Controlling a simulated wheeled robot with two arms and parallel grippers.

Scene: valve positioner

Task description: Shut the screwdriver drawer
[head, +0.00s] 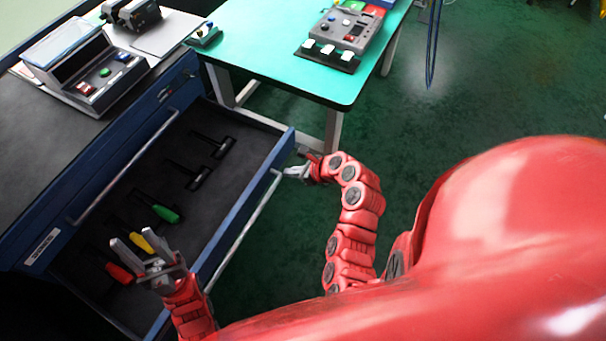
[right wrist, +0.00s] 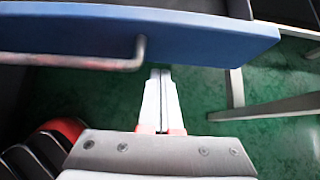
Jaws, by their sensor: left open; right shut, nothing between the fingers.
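The screwdriver drawer (head: 215,248) stands pulled out of the blue cabinet, with its dark inside showing. In it lie a red-handled (head: 120,272), a yellow-handled (head: 141,243) and a green-handled screwdriver (head: 165,213), plus two black T-shaped tools (head: 212,147). A silver bar handle (head: 247,222) runs along its blue front. My right gripper (head: 288,171) is shut and empty by the far end of that front. In the right wrist view its fingertips (right wrist: 161,72) are just beside the handle's bent end (right wrist: 141,48); contact cannot be told. My left gripper (head: 129,246) is open over the drawer's near end.
The cabinet top (head: 45,130) carries a grey control box (head: 85,70) and a dark device (head: 132,14). A green-topped table (head: 255,60) with a button panel (head: 335,38) stands beyond the drawer; its leg is close to my right gripper. Green floor (head: 460,100) is open to the right.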

